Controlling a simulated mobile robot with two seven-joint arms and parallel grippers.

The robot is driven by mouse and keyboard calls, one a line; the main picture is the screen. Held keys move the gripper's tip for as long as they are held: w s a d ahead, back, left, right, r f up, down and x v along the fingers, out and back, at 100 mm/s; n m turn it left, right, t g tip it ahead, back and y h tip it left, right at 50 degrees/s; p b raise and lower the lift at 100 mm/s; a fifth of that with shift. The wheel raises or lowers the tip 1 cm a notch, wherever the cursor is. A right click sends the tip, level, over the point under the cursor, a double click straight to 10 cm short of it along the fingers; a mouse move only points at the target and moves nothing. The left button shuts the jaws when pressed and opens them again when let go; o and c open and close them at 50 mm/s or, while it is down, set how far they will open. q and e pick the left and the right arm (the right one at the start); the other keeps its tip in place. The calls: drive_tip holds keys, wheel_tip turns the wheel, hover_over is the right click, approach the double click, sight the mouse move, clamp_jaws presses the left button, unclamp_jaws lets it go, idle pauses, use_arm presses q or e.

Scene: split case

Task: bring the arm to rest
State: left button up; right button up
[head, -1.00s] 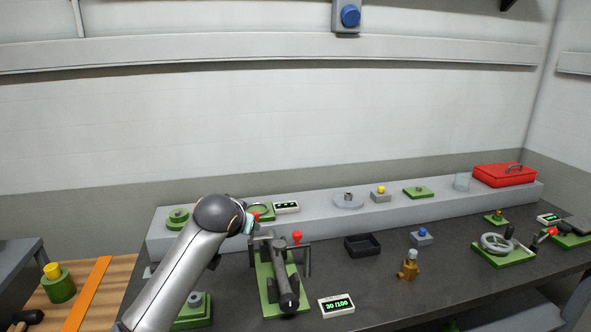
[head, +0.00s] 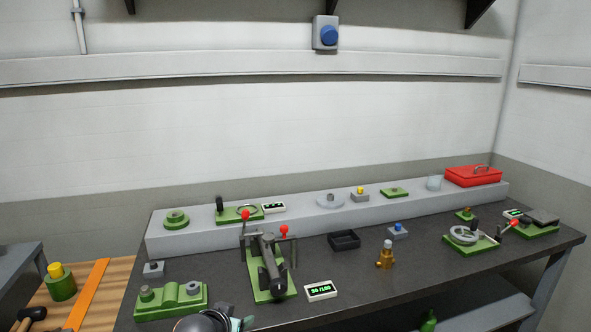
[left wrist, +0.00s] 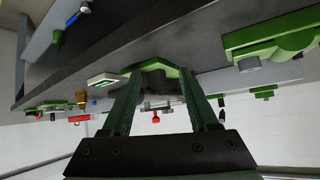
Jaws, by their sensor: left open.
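My left gripper (left wrist: 160,76) is open in the left wrist view, its two green-grey fingers spread with nothing held between them. In the left wrist view, which looks upside down, the press base lies beyond the fingertips, and I see no contact. My right gripper is in neither view.
The dark bench (head: 400,285) carries a green fixture (head: 172,302), a display (head: 320,291), a black tray (head: 344,240), a brass fitting (head: 385,258) and a handwheel unit (head: 468,238). A grey raised shelf (head: 290,222) runs along the back, with a red case (head: 473,177) at its right.

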use_arm(q)
drive_tip(key=s+f+h, duration=0.1)
drive_tip(key=s+f, duration=1.4)
drive_tip(key=s, duration=0.2)
drive_tip(key=s+a+f, duration=0.1)
drive_tip(key=s+f, duration=0.1)
drive_tip(key=s, duration=0.6)
drive_tip(key=s+a+f, duration=0.2)
drive_tip(key=s, duration=0.5)
drive_tip(key=shift+s+a+n, duration=0.15)
drive_tip(key=shift+s+n, duration=0.2)
drive_tip(key=shift+n, duration=0.05)
